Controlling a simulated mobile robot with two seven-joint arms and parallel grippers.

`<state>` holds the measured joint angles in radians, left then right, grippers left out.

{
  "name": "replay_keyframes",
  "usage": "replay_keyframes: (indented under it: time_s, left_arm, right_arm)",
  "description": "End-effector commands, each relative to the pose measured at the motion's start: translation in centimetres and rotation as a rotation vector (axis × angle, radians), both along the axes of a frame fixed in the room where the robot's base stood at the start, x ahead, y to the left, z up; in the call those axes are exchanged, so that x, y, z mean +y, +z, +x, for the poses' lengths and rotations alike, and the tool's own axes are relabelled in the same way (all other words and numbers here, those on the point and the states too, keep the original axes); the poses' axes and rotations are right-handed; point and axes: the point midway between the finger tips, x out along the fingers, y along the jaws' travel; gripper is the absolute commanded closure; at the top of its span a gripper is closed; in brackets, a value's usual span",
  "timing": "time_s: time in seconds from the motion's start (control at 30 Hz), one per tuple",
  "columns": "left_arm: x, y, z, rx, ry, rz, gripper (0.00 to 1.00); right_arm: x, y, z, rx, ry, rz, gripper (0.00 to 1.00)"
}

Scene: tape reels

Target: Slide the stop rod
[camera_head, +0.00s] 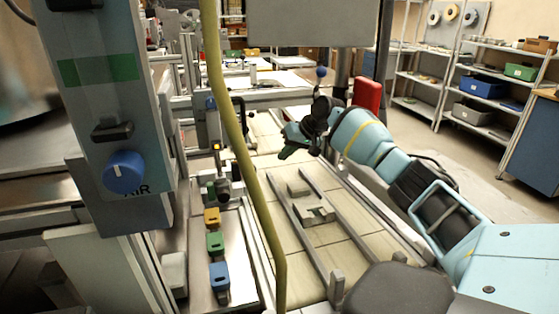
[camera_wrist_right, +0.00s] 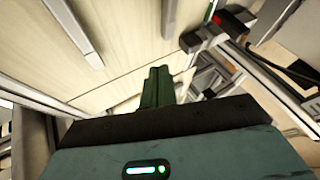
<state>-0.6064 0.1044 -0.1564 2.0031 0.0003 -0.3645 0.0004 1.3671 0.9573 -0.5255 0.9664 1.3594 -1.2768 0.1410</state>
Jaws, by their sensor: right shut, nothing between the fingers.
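My right arm comes in from the right, and its gripper (camera_head: 287,151) hangs over the far part of the pale plank bed (camera_head: 330,238). In the right wrist view its green fingers (camera_wrist_right: 157,86) are together, with nothing between them. I cannot single out the stop rod for certain. A thin upright rod with a blue ball (camera_head: 320,72) stands behind the gripper, its lower part hidden by my wrist. Two grey rails with a grey block (camera_head: 312,213) between them lie on the bed, nearer than the gripper. My left gripper is not in view.
A yellow-green hose (camera_head: 230,120) hangs in front, left of the bed. A grey panel with a blue AIR knob (camera_head: 123,171) stands at the left. Yellow, green and blue blocks (camera_head: 215,242) line the bed's left side. A red box (camera_head: 367,96) stands behind my wrist.

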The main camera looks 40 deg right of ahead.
Motion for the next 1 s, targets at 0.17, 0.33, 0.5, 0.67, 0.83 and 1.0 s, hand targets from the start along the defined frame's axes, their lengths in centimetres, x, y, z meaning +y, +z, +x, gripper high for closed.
replay_keyframes:
  time_s: [0.17,0.33,0.5,0.67,0.83,1.0]
  left_arm:
    - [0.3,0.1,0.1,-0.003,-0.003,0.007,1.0]
    - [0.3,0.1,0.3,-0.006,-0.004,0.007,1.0]
    - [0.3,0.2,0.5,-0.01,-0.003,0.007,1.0]
    - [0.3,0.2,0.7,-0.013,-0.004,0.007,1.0]
    - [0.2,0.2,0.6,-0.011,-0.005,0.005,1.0]
    - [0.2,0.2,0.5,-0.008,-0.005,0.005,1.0]
  right_arm:
    - [-0.8,2.4,-1.7,0.0,0.0,-0.001,1.0]
    - [-1.1,3.5,-2.5,0.001,0.0,-0.001,1.0]
    - [-1.2,3.8,-2.7,0.002,-0.001,0.0,1.0]
    - [-1.2,3.8,-2.7,0.002,-0.001,0.0,1.0]
    - [-1.2,3.8,-2.7,0.002,-0.001,0.0,1.0]
    - [-1.2,3.8,-2.7,0.002,-0.001,0.0,1.0]
